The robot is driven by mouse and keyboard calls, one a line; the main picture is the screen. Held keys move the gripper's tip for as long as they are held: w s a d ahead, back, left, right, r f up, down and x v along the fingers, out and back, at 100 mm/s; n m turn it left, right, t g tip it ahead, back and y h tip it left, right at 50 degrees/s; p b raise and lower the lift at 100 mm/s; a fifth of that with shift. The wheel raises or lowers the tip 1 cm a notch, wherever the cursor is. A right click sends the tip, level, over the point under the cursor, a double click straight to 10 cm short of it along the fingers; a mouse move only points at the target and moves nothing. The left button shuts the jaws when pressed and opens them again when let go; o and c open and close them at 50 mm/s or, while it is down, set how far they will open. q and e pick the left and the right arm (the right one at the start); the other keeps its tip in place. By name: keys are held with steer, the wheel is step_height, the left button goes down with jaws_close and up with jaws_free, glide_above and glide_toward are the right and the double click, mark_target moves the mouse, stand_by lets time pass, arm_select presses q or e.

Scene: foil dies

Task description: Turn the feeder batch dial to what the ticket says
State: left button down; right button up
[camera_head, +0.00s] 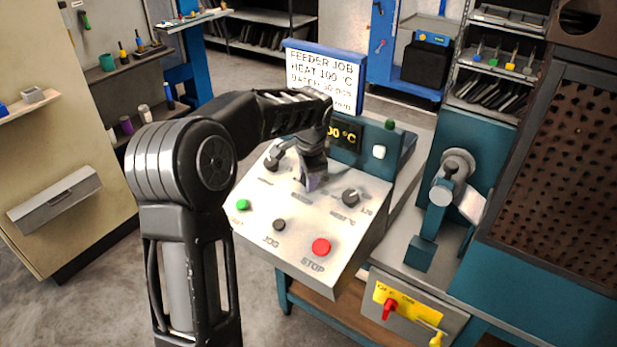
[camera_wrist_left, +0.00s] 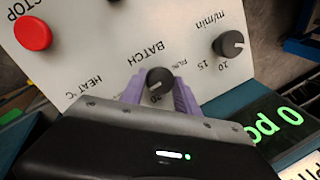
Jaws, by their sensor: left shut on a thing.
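The batch dial (camera_wrist_left: 159,79) is a dark round knob on the white sloping panel, with BATCH printed beside it in the left wrist view. My left gripper (camera_wrist_left: 158,88) has its purple fingers on both sides of this dial and is shut on it. In the head view the left gripper (camera_head: 313,180) reaches down onto the panel (camera_head: 300,243) and hides the dial. The ticket (camera_head: 322,78) reads FEEDER JOB, HEAT 100 °C and BATCH 30 pcs; its last line is partly covered by my arm. The dial's exact setting is too small to read.
The heat knob (camera_head: 350,197) and the m/min knob (camera_wrist_left: 228,44) flank the dial. The red STOP button (camera_head: 321,247), green button (camera_head: 242,205) and JOG button (camera_head: 279,225) sit nearer the front. The green display (camera_wrist_left: 275,120) ends in "0 pc", partly cut off.

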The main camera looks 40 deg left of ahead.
arm_select(q)
steer(key=shift+m, duration=0.6)
steer(key=c, duration=0.9)
jaws_free()
steer(key=v, duration=0.7)
steer(key=shift+s+r+b, duration=0.15)
steer(key=shift+r+b, duration=0.2)
steer(key=shift+b, duration=0.1)
steer(key=shift+d, duration=0.1)
